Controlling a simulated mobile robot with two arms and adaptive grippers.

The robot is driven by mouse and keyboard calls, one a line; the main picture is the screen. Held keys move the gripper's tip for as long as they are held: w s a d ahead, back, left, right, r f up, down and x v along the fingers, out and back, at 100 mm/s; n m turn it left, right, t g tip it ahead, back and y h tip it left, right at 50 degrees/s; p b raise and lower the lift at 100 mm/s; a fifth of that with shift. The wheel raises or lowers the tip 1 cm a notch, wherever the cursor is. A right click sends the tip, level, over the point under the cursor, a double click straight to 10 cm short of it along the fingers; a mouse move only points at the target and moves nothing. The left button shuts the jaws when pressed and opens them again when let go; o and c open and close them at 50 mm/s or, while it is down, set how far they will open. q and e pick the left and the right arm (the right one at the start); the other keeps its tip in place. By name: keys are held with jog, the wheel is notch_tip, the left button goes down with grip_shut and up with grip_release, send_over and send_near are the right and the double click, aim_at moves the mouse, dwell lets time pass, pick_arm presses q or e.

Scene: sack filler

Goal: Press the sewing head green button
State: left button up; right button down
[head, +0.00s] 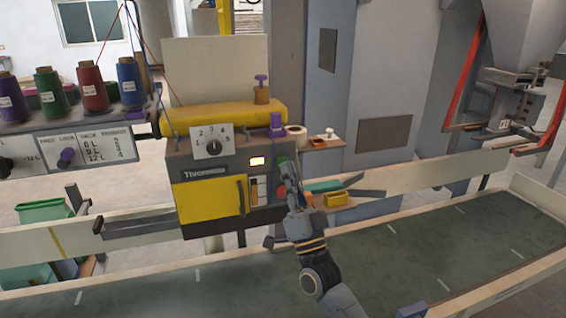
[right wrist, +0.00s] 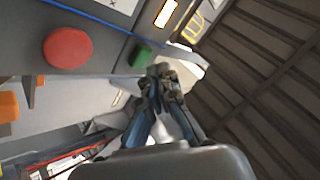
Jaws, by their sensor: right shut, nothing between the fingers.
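The sewing head (head: 205,172) is a grey and yellow machine labelled Tivor, with a numbered dial and a small lit display. Its green button (head: 282,159) is on the right part of the front panel, above a red button (head: 281,191). My right gripper (head: 289,168) is shut and empty, its fingertips just in front of the panel by the green button. In the right wrist view the green button (right wrist: 141,55) shows just beyond the fingertips (right wrist: 165,72), and the red button (right wrist: 68,48) is further left. I cannot tell whether the fingertips touch the green button. My left gripper is not in view.
A dark conveyor belt (head: 220,292) with pale side rails runs below the machine. Thread spools (head: 90,86) stand on a rack at the left. A small shelf with a yellow bin (head: 337,200) and a teal item (head: 324,186) sits right of my gripper.

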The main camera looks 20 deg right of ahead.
jog(key=shift+w, duration=0.15)
dwell(0.6)
jog(key=shift+w, duration=0.3)
